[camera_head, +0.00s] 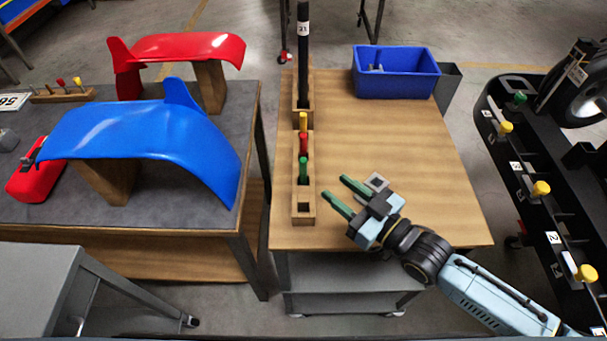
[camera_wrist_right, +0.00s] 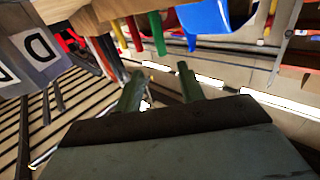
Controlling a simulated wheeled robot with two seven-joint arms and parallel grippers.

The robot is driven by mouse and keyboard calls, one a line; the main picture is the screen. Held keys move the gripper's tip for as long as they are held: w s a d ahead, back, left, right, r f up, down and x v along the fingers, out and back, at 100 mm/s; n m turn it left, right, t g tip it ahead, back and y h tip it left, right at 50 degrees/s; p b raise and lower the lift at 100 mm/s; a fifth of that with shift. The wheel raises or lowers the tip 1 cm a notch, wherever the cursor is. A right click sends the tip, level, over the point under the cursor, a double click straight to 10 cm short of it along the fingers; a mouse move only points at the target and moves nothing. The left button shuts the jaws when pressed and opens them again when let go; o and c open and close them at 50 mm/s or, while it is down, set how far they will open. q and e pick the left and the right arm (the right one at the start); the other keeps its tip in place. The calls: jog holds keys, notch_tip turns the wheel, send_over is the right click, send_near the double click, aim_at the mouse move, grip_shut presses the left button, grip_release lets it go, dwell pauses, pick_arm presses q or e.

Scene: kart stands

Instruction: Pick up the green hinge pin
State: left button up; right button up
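The green hinge pin (camera_head: 303,168) stands upright in a narrow wooden rack (camera_head: 295,215) on the wooden table, nearest the front in a row with a red pin (camera_head: 303,143) and a yellow pin (camera_head: 303,121). In the right wrist view the green pin (camera_wrist_right: 158,35) shows beyond the fingers, beside the red and yellow ones. My right gripper (camera_head: 335,187) is open and empty, to the right of the rack, with its green fingers pointing toward it and apart from the pin. Its fingers also show in the wrist view (camera_wrist_right: 158,78). My left gripper is not in view.
A blue bin (camera_head: 395,84) with small parts stands at the table's back right. A tall black post (camera_head: 303,60) rises behind the pins. Blue (camera_head: 150,135) and red (camera_head: 180,46) panels stand on the left table. A black frame (camera_head: 530,190) with yellow knobs is at right. The table's middle is clear.

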aim_at(306, 166)
jog(key=x, duration=1)
jog(key=shift+w+a+f, duration=0.15)
jog(key=shift+a, duration=0.2)
jog(key=shift+c, duration=0.5)
grip_shut()
